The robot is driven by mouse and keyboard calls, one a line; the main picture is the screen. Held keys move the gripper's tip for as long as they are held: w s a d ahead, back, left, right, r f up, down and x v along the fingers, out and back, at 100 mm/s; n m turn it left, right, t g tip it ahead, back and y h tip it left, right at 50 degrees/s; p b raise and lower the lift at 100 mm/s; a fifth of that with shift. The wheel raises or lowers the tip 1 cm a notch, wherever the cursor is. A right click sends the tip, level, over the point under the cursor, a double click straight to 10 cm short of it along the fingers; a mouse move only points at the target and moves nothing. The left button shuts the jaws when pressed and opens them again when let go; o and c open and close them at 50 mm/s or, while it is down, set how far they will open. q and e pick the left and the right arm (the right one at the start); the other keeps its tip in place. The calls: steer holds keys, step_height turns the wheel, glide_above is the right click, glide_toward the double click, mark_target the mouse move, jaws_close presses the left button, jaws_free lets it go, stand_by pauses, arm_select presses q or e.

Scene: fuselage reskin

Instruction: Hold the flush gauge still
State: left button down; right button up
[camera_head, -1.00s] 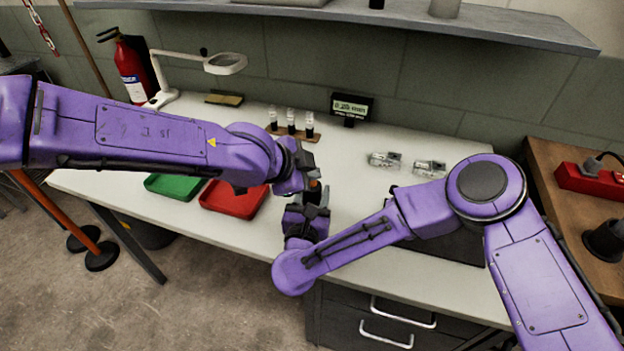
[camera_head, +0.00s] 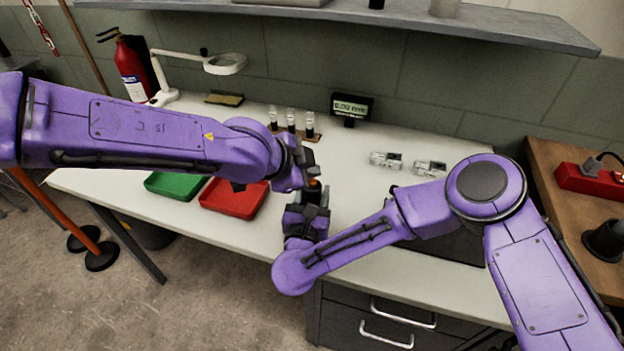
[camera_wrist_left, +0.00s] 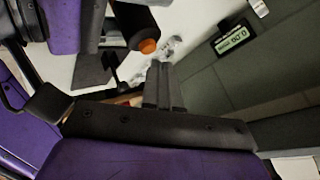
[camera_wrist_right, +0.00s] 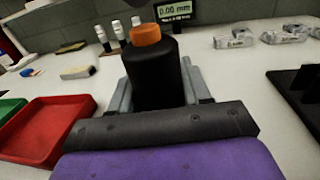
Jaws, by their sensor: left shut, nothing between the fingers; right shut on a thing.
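The flush gauge (camera_wrist_right: 152,75) is a black cylinder with an orange cap, upright between the fingers of my right gripper (camera_wrist_right: 160,92). My right gripper is shut on it, just above the bench's front part. In the head view only a bit of the gauge's orange cap (camera_head: 315,184) shows between my two wrists. My left gripper (camera_wrist_left: 163,85) is shut and empty. In the left wrist view the gauge's cap (camera_wrist_left: 148,46) is close beside the left fingertips; I cannot tell whether they touch. The small display (camera_head: 351,106) at the back reads about 0.00 mm.
A red tray (camera_head: 234,198) and a green tray (camera_head: 175,184) lie left of the grippers. Several white-capped bottles (camera_head: 291,121) stand in a wooden rack behind. Clear packets (camera_head: 386,160) lie right of centre. A magnifier lamp (camera_head: 224,64) stands at the back left.

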arm_select(q)
steer(key=shift+r, duration=0.3)
step_height(320, 180, up, 5)
steer(key=shift+f, duration=0.1)
stand_by(0.5)
stand_by(0.4)
arm_select(e)
steer(key=o, duration=1.3)
steer(key=shift+o, duration=0.2)
